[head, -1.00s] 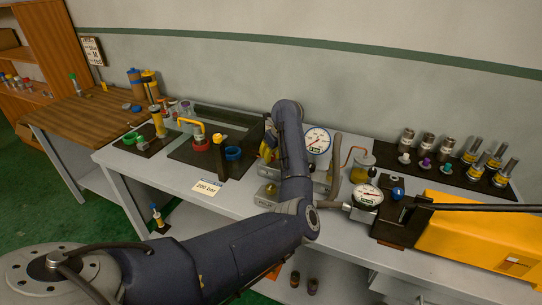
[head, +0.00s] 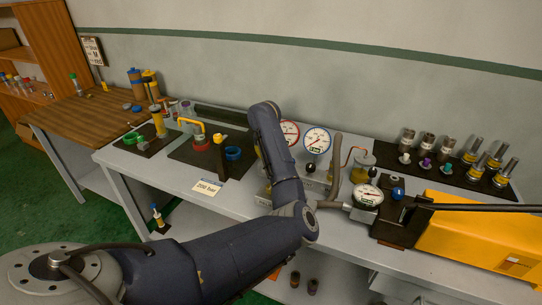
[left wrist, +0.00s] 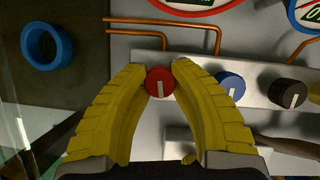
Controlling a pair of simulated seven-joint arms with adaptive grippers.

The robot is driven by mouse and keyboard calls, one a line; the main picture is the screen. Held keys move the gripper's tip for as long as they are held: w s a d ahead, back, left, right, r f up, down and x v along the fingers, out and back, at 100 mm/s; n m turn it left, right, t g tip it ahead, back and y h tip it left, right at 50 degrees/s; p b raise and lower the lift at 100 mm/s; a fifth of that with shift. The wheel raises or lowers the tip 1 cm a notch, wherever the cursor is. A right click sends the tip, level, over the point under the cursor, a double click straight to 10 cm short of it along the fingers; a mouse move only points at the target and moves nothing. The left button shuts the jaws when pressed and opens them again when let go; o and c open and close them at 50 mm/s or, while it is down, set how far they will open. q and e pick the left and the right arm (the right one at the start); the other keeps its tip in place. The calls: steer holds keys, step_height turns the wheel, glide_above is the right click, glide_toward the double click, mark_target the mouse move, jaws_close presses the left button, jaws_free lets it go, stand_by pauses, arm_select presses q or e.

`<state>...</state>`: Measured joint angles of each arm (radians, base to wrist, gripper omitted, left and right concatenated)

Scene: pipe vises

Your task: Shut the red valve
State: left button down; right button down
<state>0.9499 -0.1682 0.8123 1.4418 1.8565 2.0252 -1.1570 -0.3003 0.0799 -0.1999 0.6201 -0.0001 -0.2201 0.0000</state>
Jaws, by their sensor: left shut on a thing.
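The red valve (left wrist: 160,82) is a round knob on a pale metal block, with a white line on its face that stands nearly upright in the left wrist view. My left gripper (left wrist: 161,72) has its two yellow fingers closed on the knob's sides. In the head view my left arm hides the gripper and the red valve. A blue knob (left wrist: 231,85) and a black knob (left wrist: 287,94) sit to the right on the same block. My right gripper is in neither view.
Copper pipes (left wrist: 165,32) run above the knobs. A red-rimmed gauge (head: 290,132) and a blue-rimmed gauge (head: 317,140) stand behind my arm. A yellow machine (head: 470,240) with a long black handle fills the bench's right end.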

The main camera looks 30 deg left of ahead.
arm_select(q)
steer(key=shift+a+r+m+h, duration=0.1)
steer(key=shift+m+h, duration=0.2)
steer(key=shift+m, duration=0.9)
steer(key=c, duration=1)
jaws_free()
steer(key=v, duration=1.1)
steer(key=shift+s+r, duration=0.15)
steer(key=shift+r, duration=0.2)
